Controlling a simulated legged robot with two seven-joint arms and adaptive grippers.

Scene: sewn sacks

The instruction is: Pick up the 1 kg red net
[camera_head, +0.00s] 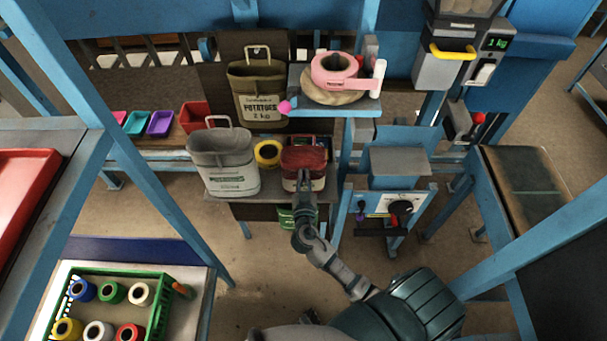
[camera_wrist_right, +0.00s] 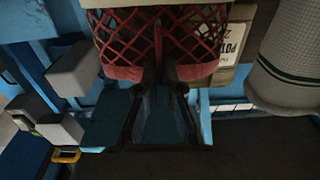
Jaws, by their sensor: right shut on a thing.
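The red net (camera_head: 303,158) is a small red and white bag on the grey shelf in the head view, right of the large white sack. In the right wrist view the red net (camera_wrist_right: 165,38) fills the top middle, with red mesh and a solid red lower band. My right gripper (camera_head: 305,190) reaches up to its front. In the wrist view my right gripper (camera_wrist_right: 160,80) has its fingers at the net's lower edge, shut on it. The fingertips are partly hidden by the net. My left gripper is not in view.
A white sack (camera_head: 224,165) and a yellow roll (camera_head: 267,153) stand beside the net. A potato sack (camera_head: 258,95) is behind. A pink tape roll (camera_head: 335,70) sits on the upper shelf. A green crate (camera_head: 160,318) with several spools is at lower left.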

